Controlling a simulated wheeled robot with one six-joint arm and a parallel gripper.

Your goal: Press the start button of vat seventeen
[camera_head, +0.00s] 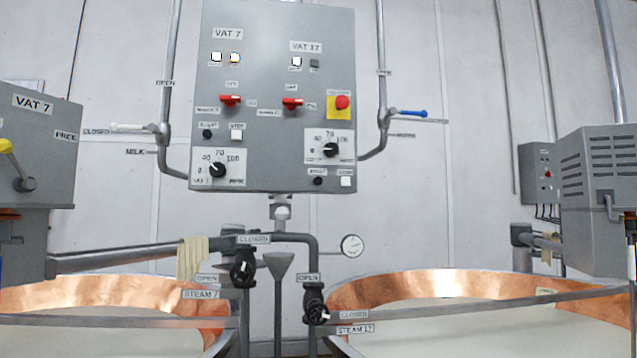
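The grey control panel (275,100) hangs on the wall at the upper middle. Its right half carries the label VAT 17 (306,47). Low on that half, under the white dial plate (319,146), sits a small round black button (318,181) with a blurred label above it that seems to read START. The VAT 7 half has a similar black button (207,134) and white button (237,135), higher up. My gripper is not in this view, and nothing covers the panel.
A red emergency knob (342,102) and red switches (292,103) are on the panel. A blue-handled valve (408,113) is at its right.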

